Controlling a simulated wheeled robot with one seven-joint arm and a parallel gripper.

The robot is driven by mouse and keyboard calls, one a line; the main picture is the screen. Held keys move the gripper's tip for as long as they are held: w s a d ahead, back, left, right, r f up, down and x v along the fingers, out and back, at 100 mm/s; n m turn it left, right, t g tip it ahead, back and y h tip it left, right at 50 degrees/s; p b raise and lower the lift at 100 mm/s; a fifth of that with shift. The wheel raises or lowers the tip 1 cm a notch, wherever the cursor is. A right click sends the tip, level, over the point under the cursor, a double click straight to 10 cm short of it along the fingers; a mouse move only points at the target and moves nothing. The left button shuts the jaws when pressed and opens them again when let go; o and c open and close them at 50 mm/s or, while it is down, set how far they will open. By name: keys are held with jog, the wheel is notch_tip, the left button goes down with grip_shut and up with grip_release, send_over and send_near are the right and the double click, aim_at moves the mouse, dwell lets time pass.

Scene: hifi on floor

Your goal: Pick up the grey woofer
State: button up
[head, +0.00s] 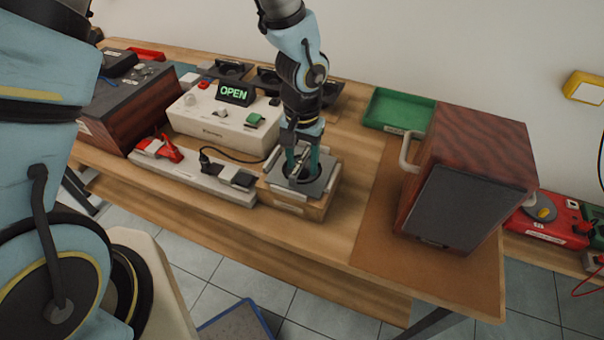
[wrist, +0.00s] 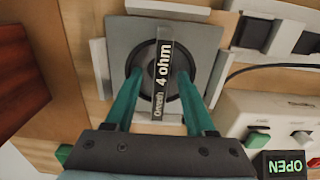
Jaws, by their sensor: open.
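The grey woofer (head: 323,173) is a square grey plate with a black round cone, lying in a wooden holder (head: 316,210) with light edge pieces near the table's middle. In the wrist view, the woofer (wrist: 197,40) has a dark bar across its cone labelled "4 ohm". My gripper (head: 303,174) is above the woofer, pointing down. In the wrist view, the teal fingers of my gripper (wrist: 160,74) are apart, one on each side of the labelled bar, with a gap to it. Whether the fingertips touch the woofer cannot be told.
A wood-sided speaker cabinet (head: 468,180) with a handle stands at right, and a green tray (head: 397,110) behind it. A white device with an OPEN display (head: 236,93) and a white strip with switches (head: 192,175) are at left.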

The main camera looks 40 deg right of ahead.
jog(key=shift+f+b, duration=0.25)
jog(key=shift+b, duration=0.05)
dwell(0.5)
grip_shut()
dwell(0.5)
